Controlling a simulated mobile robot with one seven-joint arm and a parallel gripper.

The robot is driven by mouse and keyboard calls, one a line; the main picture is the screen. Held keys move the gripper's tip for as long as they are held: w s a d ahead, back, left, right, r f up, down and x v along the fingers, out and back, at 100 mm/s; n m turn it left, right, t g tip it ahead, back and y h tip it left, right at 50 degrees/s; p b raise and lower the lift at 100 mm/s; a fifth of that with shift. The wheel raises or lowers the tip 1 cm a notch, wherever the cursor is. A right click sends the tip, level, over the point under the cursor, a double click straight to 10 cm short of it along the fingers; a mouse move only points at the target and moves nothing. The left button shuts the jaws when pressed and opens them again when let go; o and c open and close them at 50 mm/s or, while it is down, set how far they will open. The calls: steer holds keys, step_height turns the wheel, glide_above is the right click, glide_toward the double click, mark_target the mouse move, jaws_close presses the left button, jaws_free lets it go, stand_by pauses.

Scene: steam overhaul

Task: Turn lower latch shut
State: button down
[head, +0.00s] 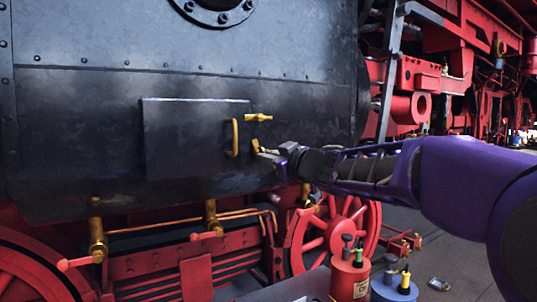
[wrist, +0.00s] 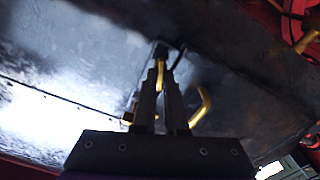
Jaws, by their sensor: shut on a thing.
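A dark rectangular door (head: 190,140) sits in the side of the black locomotive body, with an upright brass handle (head: 234,138) near its right edge. The brass upper latch (head: 258,117) lies level at the door's upper right. The brass lower latch (head: 257,145) is below it and looks tilted; my gripper (head: 270,154) hides part of it. In the wrist view my gripper (wrist: 165,58) has its fingers closed around a brass piece (wrist: 160,76), the lower latch. A curved brass bar (wrist: 201,106), seemingly the handle, shows beside the fingers.
A red can (head: 350,275) and a blue can (head: 394,287) stand at the front right. A dark ladder (head: 388,80) rises behind my arm.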

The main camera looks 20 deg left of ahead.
steer(key=shift+n+b, duration=0.8)
steer(key=shift+n, duration=6.1)
steer(key=c, duration=1)
jaws_free()
steer(key=shift+o, duration=0.2)
steer(key=shift+s+d, duration=0.1)
